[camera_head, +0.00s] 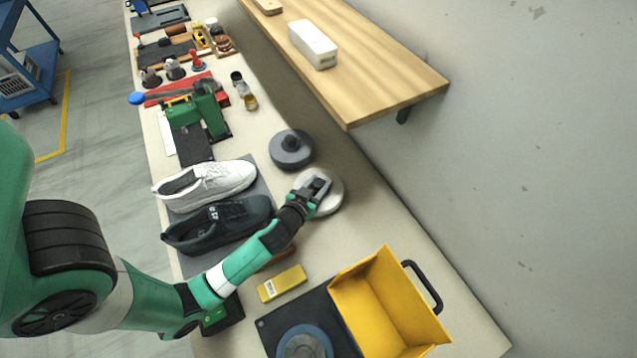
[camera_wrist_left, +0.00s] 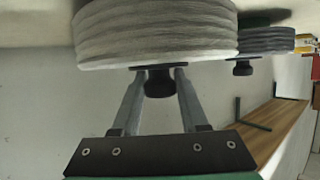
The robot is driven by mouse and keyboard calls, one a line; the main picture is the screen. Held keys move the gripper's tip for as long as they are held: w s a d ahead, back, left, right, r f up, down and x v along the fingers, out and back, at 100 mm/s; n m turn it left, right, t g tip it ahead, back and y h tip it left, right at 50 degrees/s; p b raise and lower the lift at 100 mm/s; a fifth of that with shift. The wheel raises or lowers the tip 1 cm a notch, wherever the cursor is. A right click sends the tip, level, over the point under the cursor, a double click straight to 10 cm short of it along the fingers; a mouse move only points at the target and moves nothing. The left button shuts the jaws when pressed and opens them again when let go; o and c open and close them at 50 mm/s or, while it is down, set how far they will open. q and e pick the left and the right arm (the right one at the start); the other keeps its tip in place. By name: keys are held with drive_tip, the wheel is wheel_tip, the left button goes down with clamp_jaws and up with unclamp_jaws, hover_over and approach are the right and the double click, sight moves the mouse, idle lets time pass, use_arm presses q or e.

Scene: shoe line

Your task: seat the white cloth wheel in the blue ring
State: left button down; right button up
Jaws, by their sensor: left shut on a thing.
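The white cloth wheel (camera_head: 332,199) is on the right side of the bench, beyond the shoes. It also shows large in the left wrist view (camera_wrist_left: 155,35), with a dark knob at its middle. My left gripper (camera_head: 314,188) is shut on that knob; its fingers (camera_wrist_left: 158,82) are on either side of it. I cannot tell whether the wheel touches the bench. The blue ring (camera_head: 303,328) lies on a dark plate at the bottom of the head view, with a grey disc-like middle, partly cut off by the frame. My right gripper is not in view.
A grey wheel with a dark knob (camera_head: 291,150) stands just behind the white one. A yellow open bin (camera_head: 372,300) with a black handle stands right of the ring. A yellow box (camera_head: 281,284), a white shoe (camera_head: 205,184) and a black shoe (camera_head: 217,225) are nearby. A wooden shelf (camera_head: 385,80) overhangs behind.

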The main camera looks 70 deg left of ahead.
use_arm(q)
drive_tip(key=shift+f, duration=0.1)
drive_tip(key=c, duration=0.7)
unclamp_jaws()
drive_tip(key=shift+p+v, duration=0.4)
drive_tip(key=shift+v, duration=2.15)
drive_tip(key=v, duration=0.6)
drive_tip(key=shift+w, duration=0.1)
